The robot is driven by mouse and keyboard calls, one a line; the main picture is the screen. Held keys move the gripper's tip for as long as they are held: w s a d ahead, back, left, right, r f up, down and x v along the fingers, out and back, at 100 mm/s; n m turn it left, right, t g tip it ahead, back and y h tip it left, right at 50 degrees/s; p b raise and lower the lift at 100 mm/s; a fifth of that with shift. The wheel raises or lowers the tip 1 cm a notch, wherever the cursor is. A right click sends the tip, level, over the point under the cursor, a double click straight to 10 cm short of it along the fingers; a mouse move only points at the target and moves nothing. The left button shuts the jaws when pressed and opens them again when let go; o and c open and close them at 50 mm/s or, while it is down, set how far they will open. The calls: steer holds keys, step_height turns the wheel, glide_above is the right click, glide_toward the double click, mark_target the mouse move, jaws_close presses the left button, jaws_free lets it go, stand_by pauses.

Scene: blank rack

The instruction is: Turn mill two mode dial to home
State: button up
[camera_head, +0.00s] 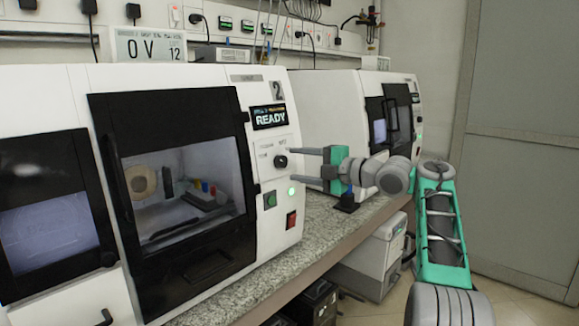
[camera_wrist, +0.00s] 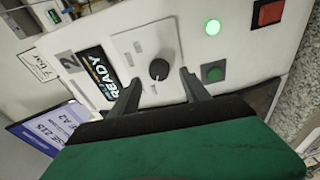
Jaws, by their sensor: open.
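Mill two (camera_head: 271,90) is the white machine in front, marked "2", with a display reading READY (camera_head: 270,116). Its mode dial (camera_head: 281,161) is a small round black knob on the front panel, below the display. In the wrist view the dial (camera_wrist: 159,69) has a pale pointer line and sits on a light plate with small marks whose labels are too small to read. My gripper (camera_head: 306,166) points at the panel from the right. In the wrist view my gripper (camera_wrist: 158,90) is open, with one finger on each side of the dial and apart from it.
A green button (camera_head: 270,199), a lit green lamp (camera_head: 291,191) and a red switch (camera_head: 291,219) sit below the dial. A second white mill (camera_head: 335,95) stands behind on the granite counter (camera_head: 335,235). Mill two's dark-framed door (camera_head: 180,180) is left of the panel.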

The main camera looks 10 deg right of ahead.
steer(key=v, duration=0.4)
steer(key=shift+s+d, duration=0.15)
steer(key=shift+s, duration=0.05)
steer(key=w+a+r+m+h+p, duration=0.1)
steer(key=a+r+m+h+p, duration=0.35)
steer(key=m+p, duration=0.25)
steer(key=s+a+f+m+g+h+p, duration=0.2)
steer(key=s+a+f+m+p, duration=0.1)
steer(key=s+a+m+p, duration=0.25)
steer(key=s+d+f+m+g+h+p, duration=0.1)
steer(key=s+f+m, duration=0.6)
steer(key=s, duration=0.7)
steer(key=s+d+f+m+g+h+p, duration=0.2)
steer(key=s+f+m+g+h+p, duration=0.2)
steer(key=s, duration=1.1)
step_height(320, 180, down, 4)
steer(key=m+g+p, duration=0.2)
steer(key=p, duration=0.2)
steer(key=shift+s+m+p, duration=0.2)
steer(key=shift+m+p, duration=0.1)
steer(key=shift+m, duration=0.05)
